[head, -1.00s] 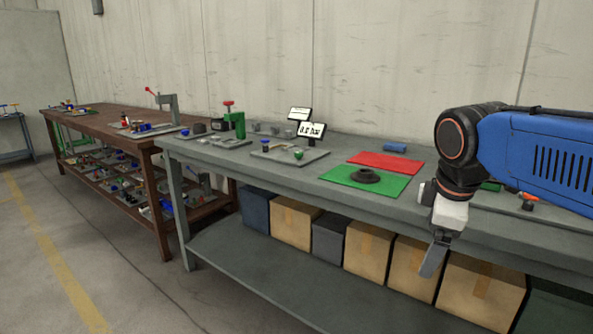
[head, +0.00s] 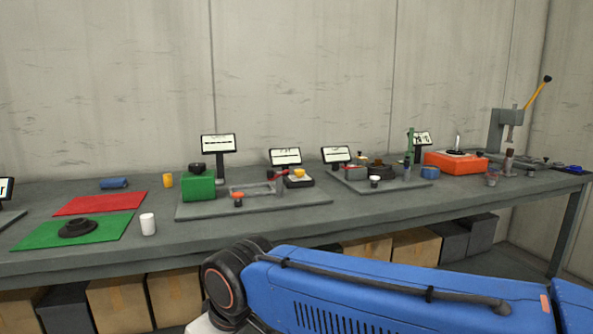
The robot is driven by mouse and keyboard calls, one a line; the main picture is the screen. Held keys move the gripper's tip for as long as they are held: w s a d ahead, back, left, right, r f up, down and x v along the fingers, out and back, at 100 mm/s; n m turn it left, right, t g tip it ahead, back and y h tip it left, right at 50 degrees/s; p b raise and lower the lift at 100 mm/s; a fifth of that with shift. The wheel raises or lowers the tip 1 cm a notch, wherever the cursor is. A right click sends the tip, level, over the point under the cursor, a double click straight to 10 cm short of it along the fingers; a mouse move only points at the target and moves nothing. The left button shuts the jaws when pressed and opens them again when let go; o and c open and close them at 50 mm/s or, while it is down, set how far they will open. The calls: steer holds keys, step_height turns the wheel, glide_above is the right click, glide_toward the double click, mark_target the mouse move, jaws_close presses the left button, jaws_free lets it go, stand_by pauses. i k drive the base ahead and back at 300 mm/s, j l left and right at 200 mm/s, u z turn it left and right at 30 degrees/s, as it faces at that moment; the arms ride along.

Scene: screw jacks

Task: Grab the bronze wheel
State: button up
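I cannot pick out a bronze wheel for certain. A small brown round piece (head: 379,163) sits among parts on a grey plate right of centre; it is too small to tell whether it is a wheel. A dark stepped round wheel-like part (head: 78,228) lies on the green mat (head: 40,234) at the left; it looks near black rather than bronze. My arm crosses the bottom of the view, in front of the bench. My gripper is below the picture edge and does not show.
The grey bench (head: 300,225) runs along the wall. A white cup (head: 148,224), a green block (head: 199,187), small screens (head: 218,144), an orange box (head: 455,162) and a lever press (head: 508,130) stand on it. Boxes (head: 120,303) sit below. The bench's front strip is mostly clear.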

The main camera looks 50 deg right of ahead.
mark_target(377, 161)
steer(key=z, duration=2.05)
